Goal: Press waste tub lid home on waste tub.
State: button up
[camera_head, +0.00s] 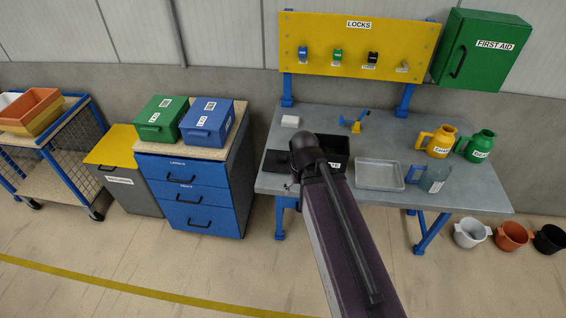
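The waste tub (336,146) is a black open-topped box on the grey bench, with a white label ending in "TE" on its front. My arm covers its left part. A flat black piece (274,162), which looks like the waste tub lid, lies left of the tub, apart from its visible part. My arm reaches up from the bottom of the picture to the bench between the two. My gripper is hidden behind the arm, so its fingers and any hold do not show.
A grey tray (379,187), a clear jug (435,179), a yellow jug (437,141) and a green jug (480,146) stand right on the bench (460,198). A white block (290,121) and a blue-yellow item (353,123) lie behind. A locks board (320,30) hangs above.

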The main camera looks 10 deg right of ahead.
jog(key=shift+f, duration=0.1)
jog(key=shift+c, duration=0.2)
notch_tip(320, 180, down, 9)
jog(key=b, duration=0.9)
jog(key=c, duration=0.6)
jog(key=shift+o, duration=0.2)
jog(key=shift+a, duration=0.1)
